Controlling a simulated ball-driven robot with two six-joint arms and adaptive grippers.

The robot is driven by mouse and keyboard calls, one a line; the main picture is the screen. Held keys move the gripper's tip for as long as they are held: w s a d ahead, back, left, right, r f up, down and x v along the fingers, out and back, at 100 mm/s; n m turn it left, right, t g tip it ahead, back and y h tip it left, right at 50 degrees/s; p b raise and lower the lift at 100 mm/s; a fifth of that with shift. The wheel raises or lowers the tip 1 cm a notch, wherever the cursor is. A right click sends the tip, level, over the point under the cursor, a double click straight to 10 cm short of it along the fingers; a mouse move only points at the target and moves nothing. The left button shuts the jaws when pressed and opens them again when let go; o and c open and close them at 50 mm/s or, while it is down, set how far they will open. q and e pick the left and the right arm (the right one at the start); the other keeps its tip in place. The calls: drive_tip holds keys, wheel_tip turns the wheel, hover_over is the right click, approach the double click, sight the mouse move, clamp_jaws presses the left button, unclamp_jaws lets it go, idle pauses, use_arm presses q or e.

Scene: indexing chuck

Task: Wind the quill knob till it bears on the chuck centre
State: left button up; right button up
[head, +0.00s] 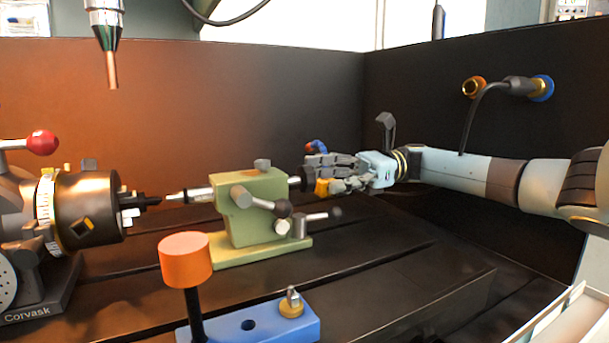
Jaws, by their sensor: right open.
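The green tailstock (265,215) stands on the slotted bed in the middle of the head view. Its quill (190,194) points left, with its pointed tip very close to the dark piece (145,200) at the middle of the black chuck (92,211). I cannot tell whether they touch. My right gripper (310,172) is open at the tailstock's right end, its fingers around or beside the dark shaft end (295,183) there. The quill knob is mostly hidden by the fingers, so I cannot tell contact. My left gripper is not in view.
An orange-topped post (186,260) and a blue block (265,322) stand in front of the tailstock. Lever handles (262,203) stick out of its front. A copper-tipped nozzle (111,68) hangs at upper left. A white tray (570,322) is at lower right.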

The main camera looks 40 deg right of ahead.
sight(307, 179)
drive_tip(key=x, duration=0.4)
drive_tip(key=shift+a, duration=0.1)
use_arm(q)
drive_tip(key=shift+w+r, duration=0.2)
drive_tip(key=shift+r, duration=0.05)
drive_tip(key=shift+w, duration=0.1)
use_arm(e)
drive_tip(key=shift+c, duration=1.2)
drive_tip(key=c, duration=1)
drive_tip(key=shift+o, duration=0.2)
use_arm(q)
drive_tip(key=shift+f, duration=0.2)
use_arm(e)
drive_tip(key=shift+m, duration=0.5)
